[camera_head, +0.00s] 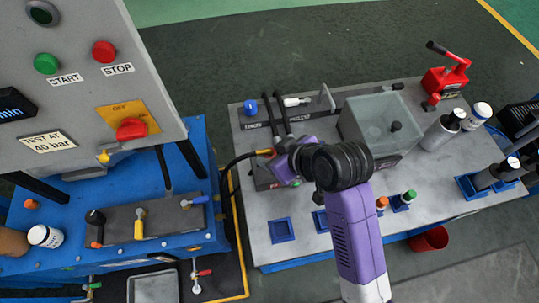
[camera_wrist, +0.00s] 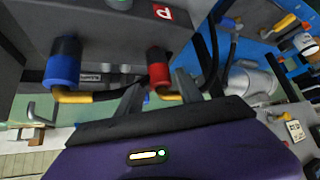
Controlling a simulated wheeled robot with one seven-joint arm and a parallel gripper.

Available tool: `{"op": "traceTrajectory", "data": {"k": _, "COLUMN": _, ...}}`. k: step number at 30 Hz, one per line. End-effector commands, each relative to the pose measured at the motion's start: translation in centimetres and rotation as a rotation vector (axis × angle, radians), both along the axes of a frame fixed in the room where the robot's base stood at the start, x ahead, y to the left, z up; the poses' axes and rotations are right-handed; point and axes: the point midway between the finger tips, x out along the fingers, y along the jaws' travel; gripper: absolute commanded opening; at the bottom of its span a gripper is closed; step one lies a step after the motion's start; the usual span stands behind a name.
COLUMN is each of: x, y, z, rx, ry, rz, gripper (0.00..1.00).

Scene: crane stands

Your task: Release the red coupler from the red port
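The red coupler (camera_wrist: 159,68) is in the wrist view, with a yellow elbow fitting (camera_wrist: 170,96) and a dark hose at its near end. Its far end meets a grey block face beside a red label marked P (camera_wrist: 163,12); the port itself is hidden behind it. My gripper (camera_wrist: 160,83) is open, with one finger on each side of the red coupler and gaps showing; I cannot tell whether the fingertips reach around it. In the head view my gripper (camera_head: 281,164) is at the left part of the grey bench, and the coupler is not clearly visible there.
A blue coupler (camera_wrist: 64,66) with a similar yellow elbow sits left of the red one. On the grey bench (camera_head: 300,240), a grey box (camera_head: 375,125) stands right of my wrist. A control panel (camera_head: 85,90) and blue cabinet (camera_head: 190,258) stand at the left.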

Motion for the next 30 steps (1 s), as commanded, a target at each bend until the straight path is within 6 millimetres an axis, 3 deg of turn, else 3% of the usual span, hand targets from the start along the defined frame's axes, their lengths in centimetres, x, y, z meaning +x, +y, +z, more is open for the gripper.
{"op": "traceTrajectory", "data": {"k": 1, "x": 0.0, "y": 0.0, "z": 0.0, "rx": 0.000, "ry": 0.000, "rz": 0.000, "gripper": 0.32}}
{"op": "traceTrajectory", "data": {"k": 6, "x": 0.0, "y": 0.0, "z": 0.0, "rx": 0.000, "ry": 0.000, "rz": 0.000, "gripper": 0.00}}
{"op": "traceTrajectory", "data": {"k": 23, "x": 0.0, "y": 0.0, "z": 0.2, "rx": 0.001, "ry": -0.001, "rz": 0.000, "gripper": 0.00}}
{"op": "traceTrajectory", "data": {"k": 30, "x": 0.0, "y": 0.0, "z": 1.2, "rx": 0.000, "ry": -0.001, "rz": 0.001, "gripper": 0.00}}
